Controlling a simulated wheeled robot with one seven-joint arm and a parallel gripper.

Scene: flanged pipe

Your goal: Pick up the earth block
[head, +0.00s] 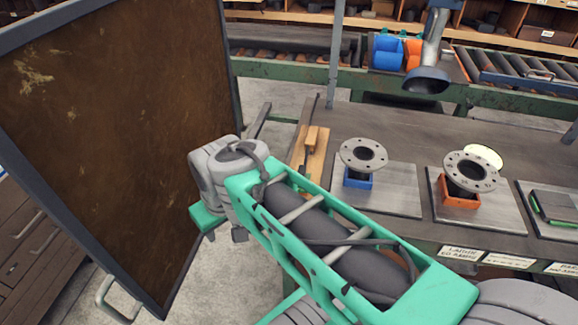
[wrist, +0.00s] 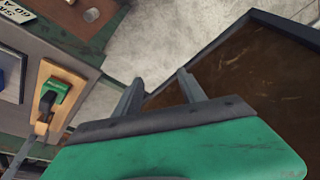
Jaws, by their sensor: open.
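My gripper (wrist: 160,77) is open and empty in the wrist view, its two grey fingers apart over the concrete floor and the brown panel's edge. A small wooden block (head: 312,139) stands on a wooden board (head: 317,165) at the bench's left end. In the wrist view, a green block (wrist: 59,90) sits on a wooden board (wrist: 46,70), left of and apart from my fingers. I cannot tell for certain which block is the earth block.
A brown framed panel (head: 120,130) stands left of my arm. The bench (head: 400,130) carries flanged pipes (head: 363,154) (head: 471,172) on blue and orange supports over metal plates. A green-edged item (head: 553,209) lies at right. Floor shows between panel and bench.

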